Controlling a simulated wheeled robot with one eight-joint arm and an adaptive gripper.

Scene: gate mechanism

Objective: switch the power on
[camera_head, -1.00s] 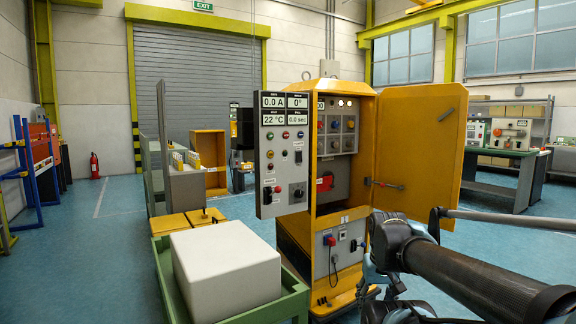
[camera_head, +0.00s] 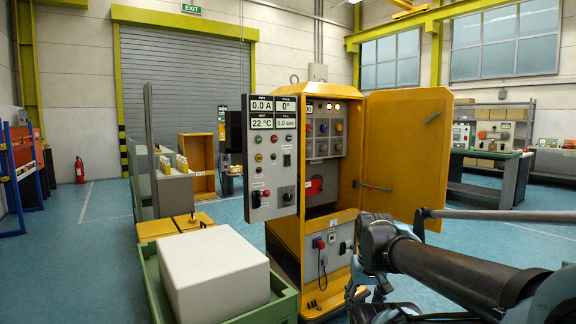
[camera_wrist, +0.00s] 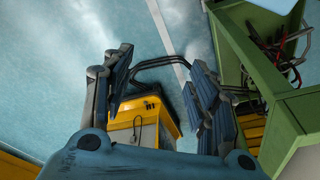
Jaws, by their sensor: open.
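The yellow cabinet (camera_head: 373,118) stands in the middle of the head view with its door (camera_head: 405,150) swung open to the right. Its grey control panel (camera_head: 272,160) faces me on the left, with displays reading 0.0 A, 0°, 22 °C and 0.0 sec, several lamps, a black switch and knobs. A red switch (camera_head: 313,186) shows inside the cabinet, partly hidden. The labels are too small to read. My gripper (camera_wrist: 158,95) is open and empty in the wrist view, above the floor and a yellow-topped box (camera_wrist: 140,115).
A green cart (camera_head: 150,285) with a white block (camera_head: 213,270) stands at the front left. A green workbench (camera_head: 490,155) with equipment is at the back right. A fire extinguisher (camera_head: 80,170) stands at the left wall.

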